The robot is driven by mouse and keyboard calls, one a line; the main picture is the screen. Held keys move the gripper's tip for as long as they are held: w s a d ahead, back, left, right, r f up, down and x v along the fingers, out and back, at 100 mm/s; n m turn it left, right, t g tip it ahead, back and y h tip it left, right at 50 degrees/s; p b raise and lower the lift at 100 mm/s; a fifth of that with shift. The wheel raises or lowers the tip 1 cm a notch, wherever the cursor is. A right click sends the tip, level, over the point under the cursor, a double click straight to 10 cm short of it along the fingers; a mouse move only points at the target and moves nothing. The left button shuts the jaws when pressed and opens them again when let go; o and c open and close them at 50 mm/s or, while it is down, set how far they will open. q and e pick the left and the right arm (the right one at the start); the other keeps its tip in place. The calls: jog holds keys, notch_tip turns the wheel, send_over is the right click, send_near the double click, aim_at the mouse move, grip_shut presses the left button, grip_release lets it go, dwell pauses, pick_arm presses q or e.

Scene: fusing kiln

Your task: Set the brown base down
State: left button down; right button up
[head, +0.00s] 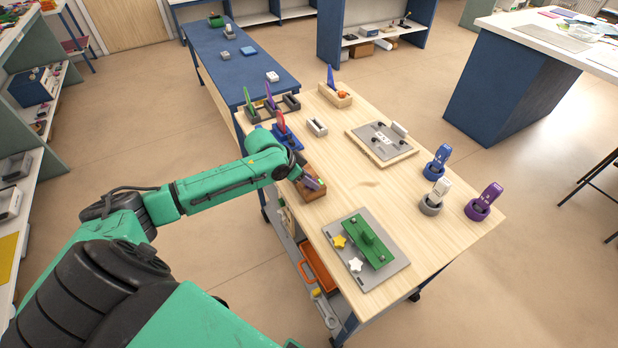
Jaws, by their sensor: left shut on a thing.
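The brown base (304,195) is a small brown block at the left edge of the light wooden table (370,187). My left gripper (316,184) is at the brown base and shut on it, with the arm coming in from the left. The gripper covers part of the base, and I cannot tell whether its underside touches the tabletop. My right gripper is not in view.
Just behind stands a blue base (290,141) with a red piece. A grey plate with a green block (368,245) lies in front. A framed grey board (381,141) and several upright devices, one purple (485,201), stand right. Mid-table is clear.

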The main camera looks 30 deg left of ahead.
pick_arm(q)
jog(key=shift+c, duration=2.2)
grip_release()
jog(key=shift+w+d, duration=0.1)
jog(key=shift+r, duration=0.1)
jog(key=shift+s+a+r, duration=0.2)
jog(key=shift+a+r, duration=0.05)
jog(key=shift+r, duration=0.05)
jog(key=p+v, duration=0.2)
jog(key=v, duration=0.9)
jog(key=shift+s+d, duration=0.1)
